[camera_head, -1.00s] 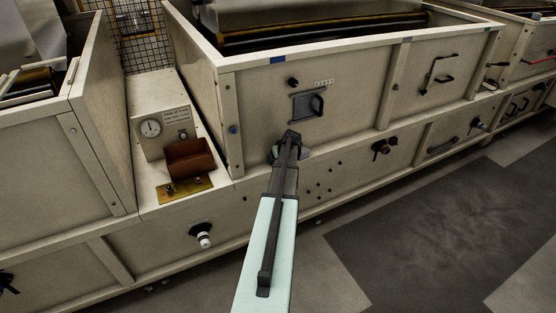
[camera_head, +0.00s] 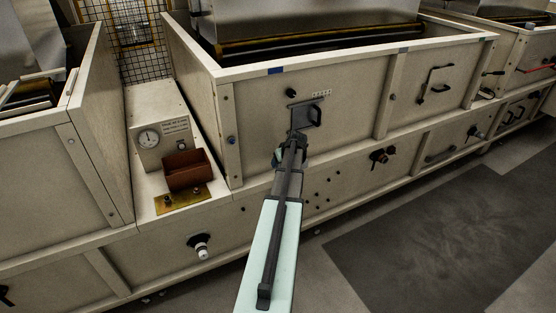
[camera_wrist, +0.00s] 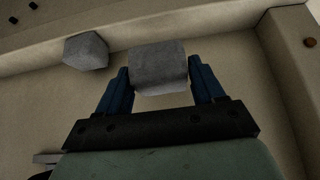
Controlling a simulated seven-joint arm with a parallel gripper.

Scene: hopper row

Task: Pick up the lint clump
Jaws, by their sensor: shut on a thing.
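In the wrist view my gripper (camera_wrist: 160,88) has its two blue fingers on either side of a grey, blocky lint clump (camera_wrist: 158,66), shut on it. A second, similar grey lump (camera_wrist: 86,50) lies to the left, apart from the fingers, by the base of a pale wall. In the head view my gripper (camera_head: 290,157) is in front of the pale hopper panel, just below a small hatch with a dark handle (camera_head: 315,117). The held clump is hidden there behind my own wrist.
A brown open bin (camera_head: 188,170) stands on a ledge left of my gripper, beside a gauge box (camera_head: 160,140) and a brass plate (camera_head: 183,199). Knobs (camera_head: 380,156) and handles stick out of the panels at right. The floor (camera_head: 430,240) at lower right is clear.

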